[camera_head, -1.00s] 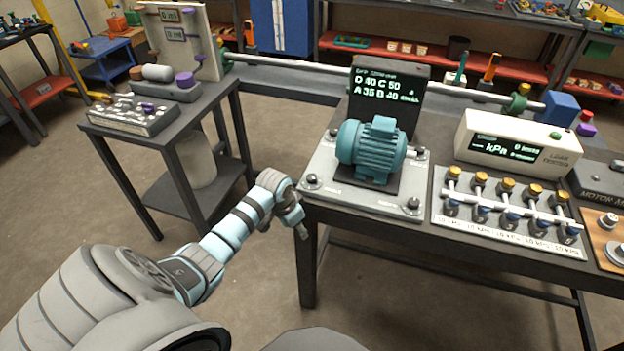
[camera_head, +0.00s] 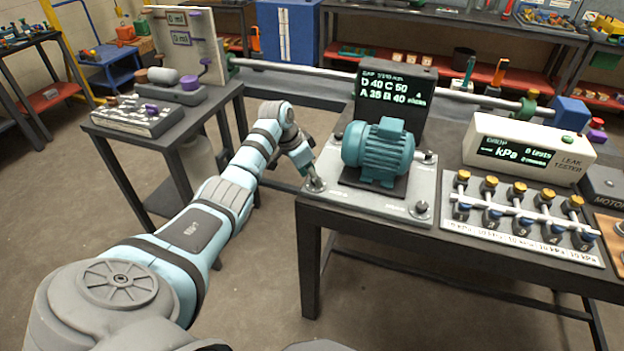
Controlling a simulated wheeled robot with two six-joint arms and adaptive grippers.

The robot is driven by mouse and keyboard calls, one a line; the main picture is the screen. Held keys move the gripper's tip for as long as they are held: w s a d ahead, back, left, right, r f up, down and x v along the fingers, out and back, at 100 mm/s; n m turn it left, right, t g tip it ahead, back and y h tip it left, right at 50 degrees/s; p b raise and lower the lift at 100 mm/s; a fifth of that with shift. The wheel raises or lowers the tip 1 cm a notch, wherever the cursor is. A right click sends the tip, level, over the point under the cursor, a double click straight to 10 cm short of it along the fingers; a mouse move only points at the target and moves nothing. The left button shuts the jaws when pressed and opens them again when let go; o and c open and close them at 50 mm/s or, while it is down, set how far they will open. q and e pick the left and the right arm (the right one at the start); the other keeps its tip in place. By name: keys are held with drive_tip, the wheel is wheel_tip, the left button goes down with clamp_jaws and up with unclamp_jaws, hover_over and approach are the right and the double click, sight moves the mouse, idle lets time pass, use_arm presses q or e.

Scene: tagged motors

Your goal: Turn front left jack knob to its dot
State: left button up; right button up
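The front left jack knob (camera_head: 315,184) is at the near left corner of the grey base plate (camera_head: 360,203) on the table. My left gripper (camera_head: 310,178) comes in from the left and is at this knob, its fingers pointing down at it. The fingers are too small to tell whether they are open or shut on it. The knob is partly covered, and its dot cannot be made out. The teal motor (camera_head: 379,152) sits on the plate. The front right jack knob (camera_head: 421,208) stands clear at the near right corner. My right gripper is not in view.
A dark display (camera_head: 394,92) with green text stands behind the motor. A white leak tester (camera_head: 528,148) and a panel of several yellow-capped valves (camera_head: 520,222) are to the right. A side table with purple-knobbed equipment (camera_head: 139,118) stands left.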

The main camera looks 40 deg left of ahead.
use_arm(q)
drive_tip(key=shift+w+f, duration=0.15)
drive_tip(key=shift+f, duration=0.3)
clamp_jaws()
drive_tip(key=shift+d+r+p, duration=0.1)
drive_tip(key=shift+r+p, duration=0.1)
drive_tip(key=shift+p, duration=0.5)
drive_tip(key=n+y+p, duration=0.1)
drive_tip(key=n+p, duration=0.1)
drive_tip(key=p, duration=0.1)
drive_tip(key=n+p, duration=0.2)
drive_tip(key=p, duration=0.1)
drive_tip(key=n+y+p, duration=0.1)
drive_tip(key=n+p, duration=0.1)
drive_tip(key=p, duration=0.1)
drive_tip(key=shift+d+r+y, duration=0.15)
drive_tip(key=shift+d+y, duration=0.15)
drive_tip(key=shift+d, duration=0.05)
drive_tip(key=n+p, duration=0.1)
drive_tip(key=n+y, duration=0.1)
drive_tip(key=n, duration=0.1)
drive_tip(key=shift+d+f+p, duration=0.15)
drive_tip(key=shift+f+p, duration=0.05)
drive_tip(key=shift+p, duration=0.15)
drive_tip(key=shift+w+d+f+n+g+y, duration=0.1)
drive_tip(key=shift+n+g+y, duration=0.3)
drive_tip(key=shift+n, duration=1)
